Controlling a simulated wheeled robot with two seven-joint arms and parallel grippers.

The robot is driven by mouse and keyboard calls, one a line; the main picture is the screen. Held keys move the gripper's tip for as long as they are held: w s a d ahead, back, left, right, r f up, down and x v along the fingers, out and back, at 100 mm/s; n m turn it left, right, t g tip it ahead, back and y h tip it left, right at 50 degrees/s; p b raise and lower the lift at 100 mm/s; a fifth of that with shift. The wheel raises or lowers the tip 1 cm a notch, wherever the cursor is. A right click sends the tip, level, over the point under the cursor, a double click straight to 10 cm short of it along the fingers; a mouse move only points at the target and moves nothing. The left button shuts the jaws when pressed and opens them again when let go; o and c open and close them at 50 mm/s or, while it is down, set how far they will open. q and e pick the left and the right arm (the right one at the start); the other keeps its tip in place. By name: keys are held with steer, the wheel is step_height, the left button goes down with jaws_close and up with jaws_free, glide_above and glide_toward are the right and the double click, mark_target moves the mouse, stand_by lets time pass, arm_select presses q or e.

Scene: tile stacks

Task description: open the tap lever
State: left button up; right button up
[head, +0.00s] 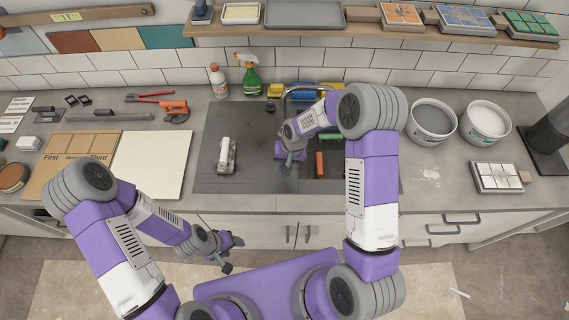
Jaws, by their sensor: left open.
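The tap (299,91) is a grey metal arch at the back of the dark sink area, partly hidden behind my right arm. I cannot clearly make out its lever. My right gripper (285,157) is over the sink area, in front of the tap and apart from its visible part; its fingers are small and seen from above, so I cannot tell if it is open or shut. My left gripper (234,254) is open and empty, low in front of the cabinet doors, well away from the tap.
A trowel-like tool (227,158) and an orange-handled tool (320,163) lie in the sink area. A green spray bottle (250,77) and a white bottle (218,82) stand behind it. Two buckets (432,121) (486,121) stand right. A pale board (152,165) lies left.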

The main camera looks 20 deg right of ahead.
jaws_close()
steer(key=shift+a, duration=0.1)
